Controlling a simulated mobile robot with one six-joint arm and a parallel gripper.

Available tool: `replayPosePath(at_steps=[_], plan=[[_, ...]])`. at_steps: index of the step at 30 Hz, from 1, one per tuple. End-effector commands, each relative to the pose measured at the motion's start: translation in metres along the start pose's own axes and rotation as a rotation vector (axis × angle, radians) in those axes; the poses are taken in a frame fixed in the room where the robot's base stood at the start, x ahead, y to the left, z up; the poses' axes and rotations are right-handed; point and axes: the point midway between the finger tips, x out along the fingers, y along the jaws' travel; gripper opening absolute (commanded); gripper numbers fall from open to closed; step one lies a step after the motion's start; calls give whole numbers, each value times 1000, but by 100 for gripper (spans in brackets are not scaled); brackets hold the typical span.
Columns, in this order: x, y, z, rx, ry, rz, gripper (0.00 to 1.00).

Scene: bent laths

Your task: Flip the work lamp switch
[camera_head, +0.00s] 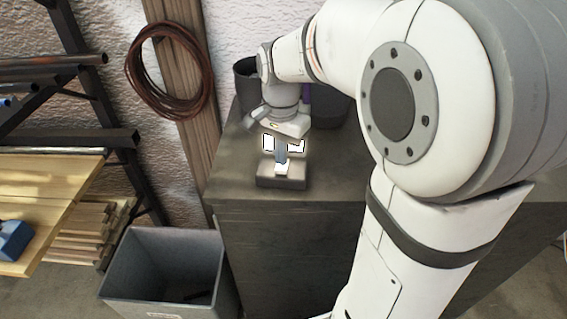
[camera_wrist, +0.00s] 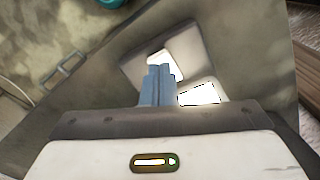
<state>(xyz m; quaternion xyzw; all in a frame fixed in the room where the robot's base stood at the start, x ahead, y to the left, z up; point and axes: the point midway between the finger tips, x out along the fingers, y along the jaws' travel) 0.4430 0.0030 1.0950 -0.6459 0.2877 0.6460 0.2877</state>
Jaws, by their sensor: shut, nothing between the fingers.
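The switch is a small grey box with a white rocker (camera_head: 281,169) on the dark cabinet top; the box body (camera_head: 268,181) shows below the fingers. My gripper (camera_head: 281,160) points down over it, its blue-grey fingers shut and empty, the tips at or just above the rocker. Whether they touch it I cannot tell. In the wrist view the shut fingers (camera_wrist: 158,78) partly cover the white rocker (camera_wrist: 165,62) on its grey box (camera_wrist: 187,48). Bright white patches (camera_head: 297,146) glow beside the fingers, one also in the wrist view (camera_wrist: 200,93); I cannot tell what they are.
Dark containers (camera_head: 246,80) stand behind my gripper on the cabinet (camera_head: 232,160). A coiled brown cable (camera_head: 135,75) hangs on the post. A grey bin (camera_head: 165,258) stands left of the cabinet, near stacked laths (camera_head: 85,232). My arm hides much of the right side.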

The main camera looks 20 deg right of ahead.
Motion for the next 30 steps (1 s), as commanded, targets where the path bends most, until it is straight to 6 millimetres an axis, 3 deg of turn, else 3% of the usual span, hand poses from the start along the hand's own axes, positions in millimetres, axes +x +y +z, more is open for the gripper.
replayPosePath(at_steps=[30], plan=[[15, 0, 0, 1, 0, 0, 0]])
